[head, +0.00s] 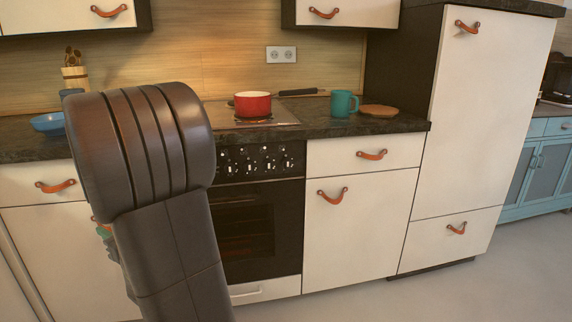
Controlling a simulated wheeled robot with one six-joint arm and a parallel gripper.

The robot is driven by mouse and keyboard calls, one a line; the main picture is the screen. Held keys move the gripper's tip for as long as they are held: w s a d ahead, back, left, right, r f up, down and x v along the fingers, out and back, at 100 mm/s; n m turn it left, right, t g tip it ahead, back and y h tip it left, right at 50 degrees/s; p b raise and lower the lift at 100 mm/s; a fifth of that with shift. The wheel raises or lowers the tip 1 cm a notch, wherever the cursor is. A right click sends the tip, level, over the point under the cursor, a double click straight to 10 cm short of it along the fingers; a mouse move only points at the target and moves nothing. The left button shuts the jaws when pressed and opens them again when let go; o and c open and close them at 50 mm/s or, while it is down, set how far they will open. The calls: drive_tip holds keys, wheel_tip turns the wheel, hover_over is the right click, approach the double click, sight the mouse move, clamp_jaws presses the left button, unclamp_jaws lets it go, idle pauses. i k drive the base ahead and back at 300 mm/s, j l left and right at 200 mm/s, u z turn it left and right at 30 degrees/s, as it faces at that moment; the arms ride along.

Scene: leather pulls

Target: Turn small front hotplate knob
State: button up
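A row of several small knobs (258,162) sits on the dark control panel of the oven, below the hotplates. I cannot tell from their markings which one belongs to the small front hotplate. The cooktop (285,115) is set in the dark counter, with a red pot (253,104) on it. My arm stands large in the left foreground and covers the left part of the oven and cooktop. My gripper cannot be made out; only a small teal and orange bit shows at the arm's left edge, and I cannot tell what it is.
A teal mug (342,103) and a wooden board (379,111) stand on the counter right of the cooktop. A pan (300,92) lies behind the pot. A blue bowl (48,123) is at the left. Cabinet fronts have protruding leather pulls (332,196). The floor at right is clear.

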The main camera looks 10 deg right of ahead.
sight(285, 163)
drive_tip(key=i+z, duration=0.2)
drive_tip(key=z, duration=0.2)
drive_tip(key=i+z, duration=0.15)
drive_tip(key=z, duration=1.1)
